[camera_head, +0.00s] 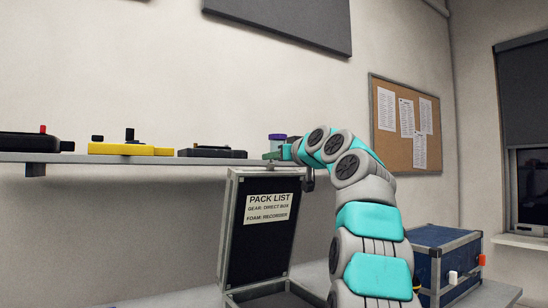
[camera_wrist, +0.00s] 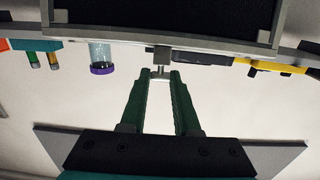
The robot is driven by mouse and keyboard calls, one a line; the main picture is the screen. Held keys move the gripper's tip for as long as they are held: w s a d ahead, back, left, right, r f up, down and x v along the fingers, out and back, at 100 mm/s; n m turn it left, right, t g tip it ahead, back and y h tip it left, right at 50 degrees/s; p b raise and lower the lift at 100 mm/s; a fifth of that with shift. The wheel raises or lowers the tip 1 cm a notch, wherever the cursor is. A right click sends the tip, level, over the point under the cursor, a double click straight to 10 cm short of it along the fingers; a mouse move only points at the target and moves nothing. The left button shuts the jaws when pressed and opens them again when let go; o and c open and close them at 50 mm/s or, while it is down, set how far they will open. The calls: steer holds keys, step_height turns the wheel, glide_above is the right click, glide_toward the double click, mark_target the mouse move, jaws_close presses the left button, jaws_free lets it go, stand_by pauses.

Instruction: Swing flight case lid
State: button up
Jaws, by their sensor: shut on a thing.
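The flight case has a black lid (camera_head: 258,228) with a metal frame, standing open and nearly upright, just below the shelf. A "PACK LIST" label (camera_head: 272,209) on it reads gear: direct box, foam: recorder. In the wrist view the lid (camera_wrist: 165,12) fills the top, with a small metal tab (camera_wrist: 162,55) at its frame edge. My gripper (camera_wrist: 161,73) has its green fingers shut on this tab. In the head view my arm reaches to the lid's top edge, and the fingers are mostly hidden. The case's lower part (camera_head: 275,287) shows only as a rim at the bottom.
A wall shelf (camera_head: 110,158) holds a black device (camera_head: 28,143), a yellow pedal (camera_head: 130,149), a dark box (camera_head: 212,152) and a purple-capped jar (camera_head: 277,140), close to my gripper. A blue case (camera_head: 440,255) stands on the table at right, behind my arm.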

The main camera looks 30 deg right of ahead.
jaws_close()
steer(key=s+f+b, duration=0.4)
steer(key=s+b, duration=0.4)
steer(key=s, duration=0.3)
steer(key=shift+d+b, duration=0.35)
steer(key=shift+b, duration=0.05)
steer(key=shift+s, duration=0.15)
